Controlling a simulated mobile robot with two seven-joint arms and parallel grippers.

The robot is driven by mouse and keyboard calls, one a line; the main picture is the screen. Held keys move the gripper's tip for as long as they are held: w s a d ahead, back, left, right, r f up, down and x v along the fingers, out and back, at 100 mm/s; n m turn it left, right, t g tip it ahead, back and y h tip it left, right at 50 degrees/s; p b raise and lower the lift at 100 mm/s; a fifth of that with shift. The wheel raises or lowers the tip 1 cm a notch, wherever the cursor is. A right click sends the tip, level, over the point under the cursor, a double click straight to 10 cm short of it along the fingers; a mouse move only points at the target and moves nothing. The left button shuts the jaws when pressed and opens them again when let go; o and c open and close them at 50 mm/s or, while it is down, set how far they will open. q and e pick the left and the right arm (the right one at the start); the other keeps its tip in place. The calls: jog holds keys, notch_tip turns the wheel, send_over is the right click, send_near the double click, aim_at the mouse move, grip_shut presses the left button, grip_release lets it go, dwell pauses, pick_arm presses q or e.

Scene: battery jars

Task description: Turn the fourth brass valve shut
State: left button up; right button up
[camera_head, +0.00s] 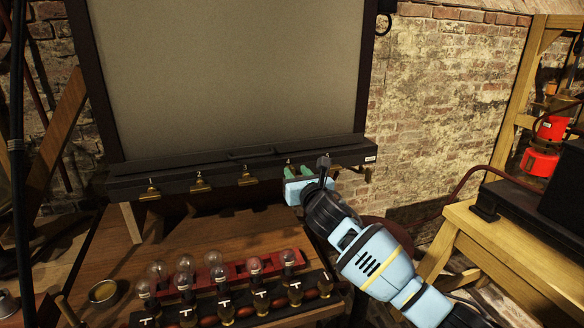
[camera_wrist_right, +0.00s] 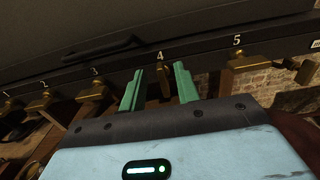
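The fourth brass valve (camera_wrist_right: 165,86) hangs below the white number 4 on the dark rail in the right wrist view. Its narrow handle shows upright between the two green fingers of my right gripper (camera_wrist_right: 158,88). The fingers are apart, one on each side, with a gap showing beside the valve. In the head view my right gripper (camera_head: 307,172) is up against the rail and mostly hides this valve. The first valve (camera_head: 149,191), second valve (camera_head: 202,185) and third valve (camera_head: 248,178) have handles lying crosswise. The fifth valve (camera_wrist_right: 240,62) also lies crosswise. My left gripper is not in view.
A dark rail (camera_head: 225,167) runs under a large grey panel (camera_head: 230,75). Below it, a wooden bench (camera_head: 135,262) carries glass bulbs (camera_head: 185,263) and a dark row of switches (camera_head: 262,300). A wooden table (camera_head: 480,245) stands at right.

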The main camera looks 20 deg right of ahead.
aim_at(294, 170)
jog(key=w, duration=0.3)
jog(key=shift+w+f+b, duration=0.15)
jog(key=shift+w+b, duration=0.15)
jog(key=shift+w, duration=0.05)
jog(key=shift+w+a, duration=0.1)
jog(key=shift+w, duration=0.2)
grip_shut()
